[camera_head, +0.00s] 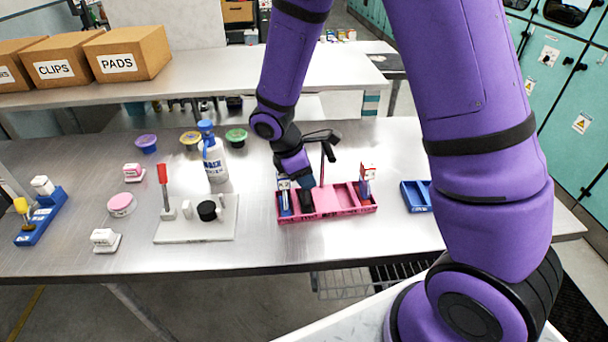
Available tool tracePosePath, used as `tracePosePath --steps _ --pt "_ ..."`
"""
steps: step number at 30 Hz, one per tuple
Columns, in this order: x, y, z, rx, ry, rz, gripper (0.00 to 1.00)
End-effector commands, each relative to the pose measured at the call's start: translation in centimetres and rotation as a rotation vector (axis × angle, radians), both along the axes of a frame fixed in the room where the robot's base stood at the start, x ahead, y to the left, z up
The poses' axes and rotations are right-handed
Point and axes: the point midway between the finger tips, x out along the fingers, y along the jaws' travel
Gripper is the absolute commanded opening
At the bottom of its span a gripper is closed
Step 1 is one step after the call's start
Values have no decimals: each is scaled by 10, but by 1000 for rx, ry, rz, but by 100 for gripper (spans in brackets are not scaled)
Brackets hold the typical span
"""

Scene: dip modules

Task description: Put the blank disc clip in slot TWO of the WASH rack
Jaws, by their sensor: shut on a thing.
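A pink rack (335,211) with a row of slots stands mid-table; its lettering is too small to read. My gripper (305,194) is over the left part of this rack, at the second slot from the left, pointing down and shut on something. The held thing is mostly hidden; only dark shapes show at the fingertips, so I cannot tell its face or how deep it sits. A blue-and-white clip (284,201) stands in the leftmost slot. A red, white and blue clip (367,186) stands at the right end. The slots between look empty.
A blue rack (415,196) is at the right, partly behind my arm. A white board (172,232) with a red-handled tool (164,190) and a wash bottle (213,160) are left. Another blue rack (42,222) and small pink and white items stand further left.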

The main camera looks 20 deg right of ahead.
Motion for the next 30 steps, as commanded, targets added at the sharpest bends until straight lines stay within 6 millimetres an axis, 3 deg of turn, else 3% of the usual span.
tracePosePath --steps 6,7,9,10,20,25,30 --pt "0 0 -3 -1 1 1 2" --pt "0 0 -3 0 0 1 45" --pt "0 0 -2 0 0 0 61" --pt "0 0 -2 0 0 0 63" --pt "0 0 1 1 -1 0 63" --pt "3 8 20 1 -4 2 63" --pt "6 21 52 3 -6 1 63"
